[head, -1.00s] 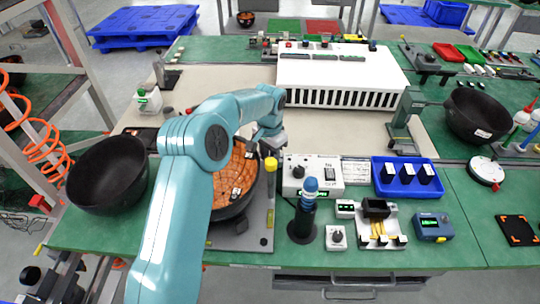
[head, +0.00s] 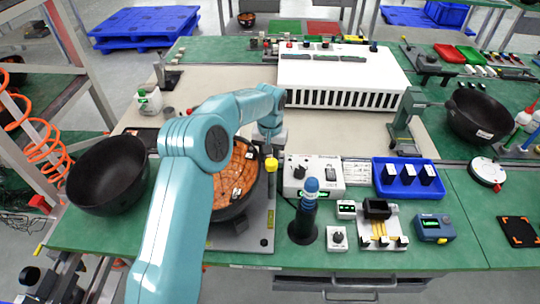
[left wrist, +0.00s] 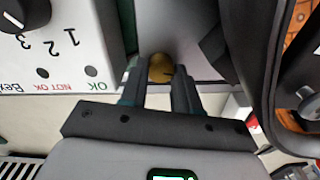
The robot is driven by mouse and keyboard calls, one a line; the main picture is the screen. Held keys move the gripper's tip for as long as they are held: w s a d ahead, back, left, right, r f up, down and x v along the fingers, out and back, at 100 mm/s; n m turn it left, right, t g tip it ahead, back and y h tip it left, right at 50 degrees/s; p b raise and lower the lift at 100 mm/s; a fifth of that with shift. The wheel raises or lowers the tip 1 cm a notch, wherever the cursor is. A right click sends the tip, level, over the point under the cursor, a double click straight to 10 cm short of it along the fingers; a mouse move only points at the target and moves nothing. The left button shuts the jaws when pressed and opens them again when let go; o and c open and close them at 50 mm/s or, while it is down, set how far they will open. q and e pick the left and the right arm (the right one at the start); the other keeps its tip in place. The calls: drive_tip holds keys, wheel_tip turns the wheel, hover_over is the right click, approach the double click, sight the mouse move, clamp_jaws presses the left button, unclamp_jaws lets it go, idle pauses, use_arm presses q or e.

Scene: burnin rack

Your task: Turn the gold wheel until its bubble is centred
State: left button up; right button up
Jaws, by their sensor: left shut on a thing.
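The gold wheel (left wrist: 160,66) sits between the two fingers of my left gripper (left wrist: 161,75) in the left wrist view. The gripper is shut on it. In the head view the wheel shows as a small yellow piece (head: 271,165) at the right of the black bowl (head: 235,207), directly below my left gripper (head: 270,151). The wheel stands by the edge of a grey plate (head: 258,240) under the bowl. I cannot make out the bubble in either view. My right gripper is not in view.
A white box with a dial (head: 328,174) stands close to the right of the wheel; it also shows in the left wrist view (left wrist: 75,75). A blue tray (head: 408,194) lies further right.

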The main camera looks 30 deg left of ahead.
use_arm(q)
drive_tip(key=o, duration=1.1)
drive_tip(key=shift+s+r, duration=0.1)
drive_tip(key=shift+c, duration=0.2)
